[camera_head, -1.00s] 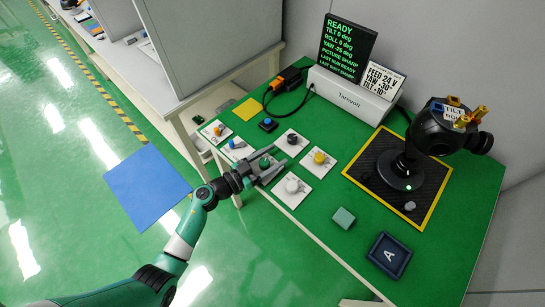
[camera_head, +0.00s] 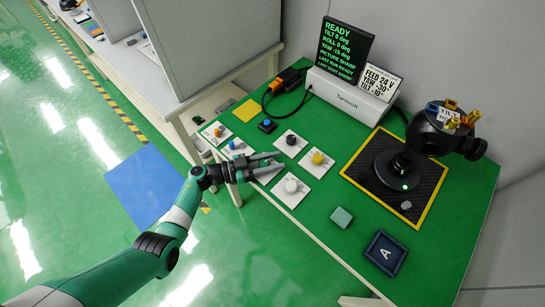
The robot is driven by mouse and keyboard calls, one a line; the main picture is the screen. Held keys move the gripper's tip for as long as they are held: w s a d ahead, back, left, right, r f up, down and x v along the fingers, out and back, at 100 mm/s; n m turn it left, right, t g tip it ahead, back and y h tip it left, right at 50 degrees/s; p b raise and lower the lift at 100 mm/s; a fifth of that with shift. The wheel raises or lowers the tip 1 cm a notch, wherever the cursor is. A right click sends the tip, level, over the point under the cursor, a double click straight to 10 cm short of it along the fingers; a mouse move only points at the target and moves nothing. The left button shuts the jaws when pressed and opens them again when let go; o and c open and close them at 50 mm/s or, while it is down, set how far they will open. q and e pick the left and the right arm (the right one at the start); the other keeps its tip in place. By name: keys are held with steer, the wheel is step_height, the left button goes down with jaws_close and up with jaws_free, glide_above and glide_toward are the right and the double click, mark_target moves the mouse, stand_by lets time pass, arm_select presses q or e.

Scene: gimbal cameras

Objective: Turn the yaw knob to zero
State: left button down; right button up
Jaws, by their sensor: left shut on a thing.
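My left gripper (camera_head: 270,165) reaches in from the left over the green table and is shut on the yaw knob, a green knob on a white plate among the other knobs. The fingers hide most of it now. The status screen (camera_head: 345,50) reads READY, tilt 0, roll 0 and, as far as I can read, yaw -15 degrees. The black gimbal camera (camera_head: 432,137) stands on a dark mat with a yellow border at the right. My right gripper is not in view.
A white Tarnvolt box (camera_head: 348,97) stands behind. A teal block (camera_head: 341,217) and a dark blue tray (camera_head: 372,253) lie at the front right.

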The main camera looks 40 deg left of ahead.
arm_select(q)
steer(key=shift+h, duration=0.3)
steer(key=shift+c, duration=2.2)
jaws_free()
steer(key=shift+s+a, duration=0.2)
steer(key=shift+s, duration=0.1)
steer(key=p+v, duration=0.3)
steer(key=v, duration=0.8)
